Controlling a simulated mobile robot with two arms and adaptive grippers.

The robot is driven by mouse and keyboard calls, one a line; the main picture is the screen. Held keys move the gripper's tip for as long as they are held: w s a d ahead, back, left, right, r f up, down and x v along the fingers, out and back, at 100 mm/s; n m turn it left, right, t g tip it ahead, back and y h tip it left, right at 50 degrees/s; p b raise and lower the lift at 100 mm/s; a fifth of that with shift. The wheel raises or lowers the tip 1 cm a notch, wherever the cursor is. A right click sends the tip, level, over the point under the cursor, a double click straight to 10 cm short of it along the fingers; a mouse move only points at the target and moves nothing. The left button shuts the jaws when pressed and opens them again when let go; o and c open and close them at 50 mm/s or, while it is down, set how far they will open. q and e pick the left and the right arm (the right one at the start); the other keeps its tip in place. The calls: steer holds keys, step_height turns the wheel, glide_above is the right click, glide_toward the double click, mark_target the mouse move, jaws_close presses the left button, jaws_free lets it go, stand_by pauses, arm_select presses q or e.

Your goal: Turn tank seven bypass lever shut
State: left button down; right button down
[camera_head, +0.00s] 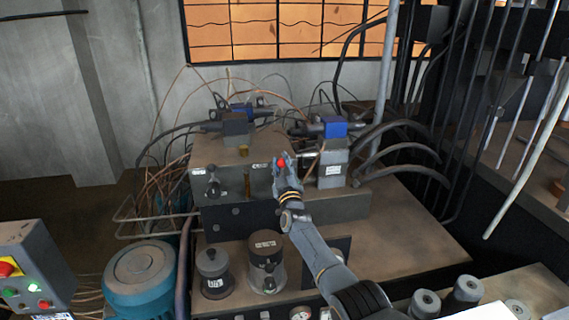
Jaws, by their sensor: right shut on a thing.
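My right arm reaches in from the bottom right. Its gripper (282,168) is at the front of the grey-brown valve block (225,155) and is shut on a lever with a red end (281,161). The gripper hides most of this lever, so its angle cannot be told. A small white label (259,166) sits just left of the gripper, too small to read. Another black lever or knob (213,187) is on the block's left front, with its own label (196,172). My left gripper is not in view.
Blue-topped valves (334,127) with black hoses stand behind and right of the gripper. Two dark cylinders (266,262) stand below, left of my forearm. A blue motor (140,277) and a button box (32,268) are at lower left. The tank top (415,225) at right is clear.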

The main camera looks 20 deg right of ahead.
steer(key=shift+a+f, duration=0.25)
steer(key=shift+f, duration=0.25)
steer(key=c, duration=1.2)
jaws_free()
steer(key=shift+o, duration=0.9)
steer(key=shift+s+a+r, duration=0.1)
steer(key=shift+r, duration=0.2)
steer(key=v, duration=1.2)
